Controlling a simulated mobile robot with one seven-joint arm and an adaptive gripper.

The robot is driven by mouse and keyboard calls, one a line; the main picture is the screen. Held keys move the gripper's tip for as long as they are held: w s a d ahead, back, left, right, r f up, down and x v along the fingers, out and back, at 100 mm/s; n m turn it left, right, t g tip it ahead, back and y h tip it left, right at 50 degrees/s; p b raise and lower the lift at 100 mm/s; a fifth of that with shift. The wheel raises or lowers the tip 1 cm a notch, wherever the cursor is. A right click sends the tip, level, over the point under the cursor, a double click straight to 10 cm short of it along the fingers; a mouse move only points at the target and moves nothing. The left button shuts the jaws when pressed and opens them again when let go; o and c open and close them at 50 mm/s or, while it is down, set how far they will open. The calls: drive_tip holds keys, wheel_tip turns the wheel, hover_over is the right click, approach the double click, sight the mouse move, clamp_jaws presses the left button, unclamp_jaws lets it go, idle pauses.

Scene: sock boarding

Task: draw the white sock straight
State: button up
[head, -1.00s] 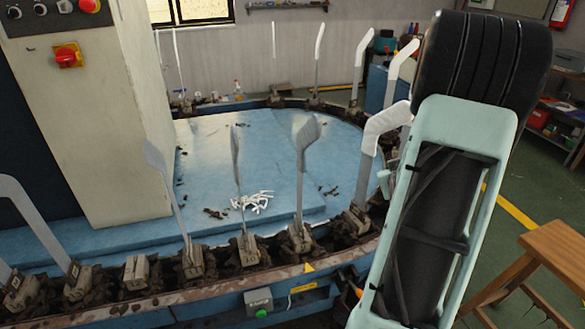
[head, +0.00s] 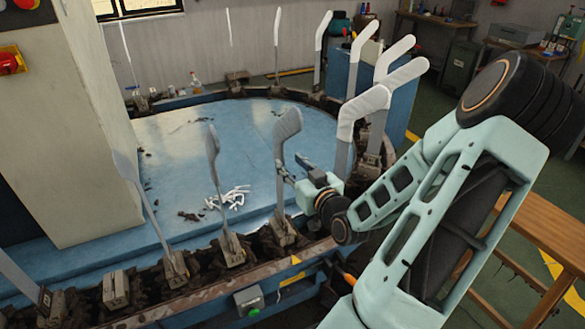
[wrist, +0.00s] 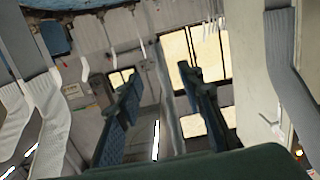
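White socks sit on the upright boards at the right of the machine in the head view. The nearest white sock (head: 366,107) covers the bent top of its grey board, whose lower part is bare. Another white sock (head: 401,69) is just behind it. White socks also show at the left of the wrist view (wrist: 47,98). My gripper (head: 290,171) is left of the nearest sock and lower, close to a bare grey board (head: 287,128). In the wrist view its two fingers are apart, with a thin grey upright (wrist: 166,100) showing between them, at a depth I cannot tell. I see no sock in its grip.
More upright boards stand around the rim of the blue machine table (head: 170,165). Small white scraps (head: 228,198) lie on it. A beige cabinet (head: 75,130) stands at left and a wooden bench (head: 535,240) at right. Open space lies above the table.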

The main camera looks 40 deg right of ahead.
sight(283, 157)
drive_tip(key=shift+b+x, duration=0.8)
drive_tip(key=shift+x, duration=2.85)
clamp_jaws()
drive_tip(key=shift+s+f, duration=0.1)
drive_tip(key=shift+f, duration=0.05)
drive_tip(key=shift+f, duration=0.1)
unclamp_jaws()
